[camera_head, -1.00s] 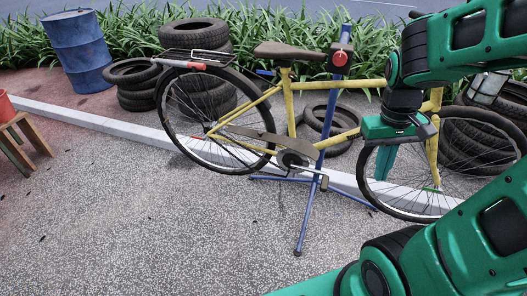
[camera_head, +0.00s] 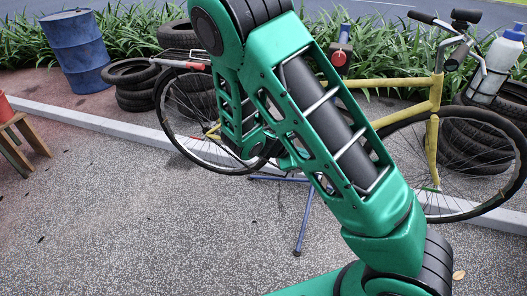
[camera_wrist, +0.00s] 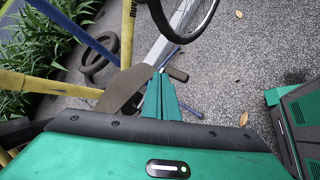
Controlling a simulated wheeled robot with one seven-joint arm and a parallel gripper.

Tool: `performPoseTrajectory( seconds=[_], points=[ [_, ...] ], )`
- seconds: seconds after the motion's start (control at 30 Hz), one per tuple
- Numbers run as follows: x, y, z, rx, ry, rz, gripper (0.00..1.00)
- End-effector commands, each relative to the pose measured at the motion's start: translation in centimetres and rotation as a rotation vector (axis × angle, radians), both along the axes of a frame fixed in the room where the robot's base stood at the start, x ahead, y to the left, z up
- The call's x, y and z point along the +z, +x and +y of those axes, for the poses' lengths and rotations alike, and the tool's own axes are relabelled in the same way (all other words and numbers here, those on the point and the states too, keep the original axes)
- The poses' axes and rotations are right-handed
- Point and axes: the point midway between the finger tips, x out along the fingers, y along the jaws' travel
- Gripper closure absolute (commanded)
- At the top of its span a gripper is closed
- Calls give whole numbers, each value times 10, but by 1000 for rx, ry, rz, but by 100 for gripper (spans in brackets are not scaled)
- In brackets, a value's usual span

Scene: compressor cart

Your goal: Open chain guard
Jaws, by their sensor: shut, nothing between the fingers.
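The chain guard (camera_wrist: 122,92) is a long grey-brown plate on the yellow bicycle (camera_head: 405,87). In the wrist view it lies just left of my gripper (camera_wrist: 161,76), whose two green fingers are shut together and empty. The fingertips overlap the guard's right end in the picture; I cannot tell whether they touch it. A pedal (camera_wrist: 178,75) shows just right of the fingertips. In the head view my arm hides the chain guard, the cranks and most of the bicycle's middle, and my gripper cannot be made out there.
The front wheel (camera_head: 478,206) is on the right, the rear wheel (camera_head: 184,143) on the left. Blue stand legs (camera_head: 303,226) spread below the bicycle. Tyres (camera_head: 137,98), a blue barrel (camera_head: 76,50) and a wooden stool (camera_head: 34,139) are on the left. The front-left paving is clear.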

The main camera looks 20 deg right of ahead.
Motion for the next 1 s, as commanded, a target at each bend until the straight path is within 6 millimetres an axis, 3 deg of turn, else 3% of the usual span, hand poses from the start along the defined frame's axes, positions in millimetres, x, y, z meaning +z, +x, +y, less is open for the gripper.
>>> performPoseTrajectory(
  seconds=[0.3,0.6,0.77,1.0],
  points=[
    [-52,58,84,524,-360,150,100],
    [-84,81,153,859,-630,237,100],
    [-90,85,164,915,-679,252,100],
    [-97,105,149,916,-682,251,100]
  ],
)
